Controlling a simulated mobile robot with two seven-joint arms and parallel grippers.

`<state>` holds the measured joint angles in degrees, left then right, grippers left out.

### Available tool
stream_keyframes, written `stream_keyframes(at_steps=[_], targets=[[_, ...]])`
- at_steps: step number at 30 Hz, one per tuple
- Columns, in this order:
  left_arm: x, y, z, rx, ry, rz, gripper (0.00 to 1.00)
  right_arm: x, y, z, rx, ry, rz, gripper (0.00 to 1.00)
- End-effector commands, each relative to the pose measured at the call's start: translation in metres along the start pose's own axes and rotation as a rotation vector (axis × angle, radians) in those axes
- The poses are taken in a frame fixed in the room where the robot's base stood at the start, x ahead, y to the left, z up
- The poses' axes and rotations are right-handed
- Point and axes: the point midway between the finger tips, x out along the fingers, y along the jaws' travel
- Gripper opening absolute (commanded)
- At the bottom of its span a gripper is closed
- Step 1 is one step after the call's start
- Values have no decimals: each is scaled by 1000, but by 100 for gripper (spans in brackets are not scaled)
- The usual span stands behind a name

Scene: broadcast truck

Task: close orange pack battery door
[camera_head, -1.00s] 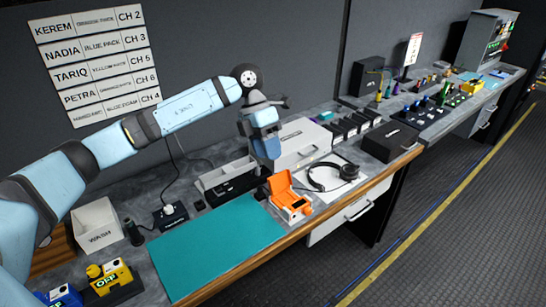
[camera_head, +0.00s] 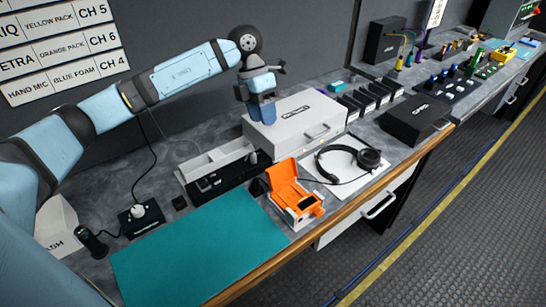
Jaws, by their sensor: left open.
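The orange pack (camera_head: 295,205) lies near the front edge of the bench, beside the right end of the teal mat. Its orange door (camera_head: 282,172) stands raised at the back, so the pack is open. My left gripper (camera_head: 262,128) hangs above and behind the pack, in front of the white case, apart from the pack. It is open, with nothing seen between its fingers. My right gripper is not in view.
The teal mat (camera_head: 195,255) is bare. A headset (camera_head: 350,160) lies on a white sheet right of the pack. A white case (camera_head: 297,125) and a black charger tray (camera_head: 222,178) stand behind. A black case (camera_head: 415,120) is farther right.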

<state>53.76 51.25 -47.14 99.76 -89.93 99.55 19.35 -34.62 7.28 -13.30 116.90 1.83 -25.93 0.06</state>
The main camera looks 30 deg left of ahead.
Motion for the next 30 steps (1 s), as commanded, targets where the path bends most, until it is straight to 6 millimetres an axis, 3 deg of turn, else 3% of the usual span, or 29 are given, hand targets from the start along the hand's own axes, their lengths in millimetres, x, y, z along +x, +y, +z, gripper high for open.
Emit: stream_keyframes(at_steps=[9,15,21,30], targets=[[69,-1,-1,1,5,-4,42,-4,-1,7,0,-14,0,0],[102,-1,0,-1,2,-2,42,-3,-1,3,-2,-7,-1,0],[117,-1,0,0,1,-2,42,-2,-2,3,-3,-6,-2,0],[119,0,0,0,0,-1,42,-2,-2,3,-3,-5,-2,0]])
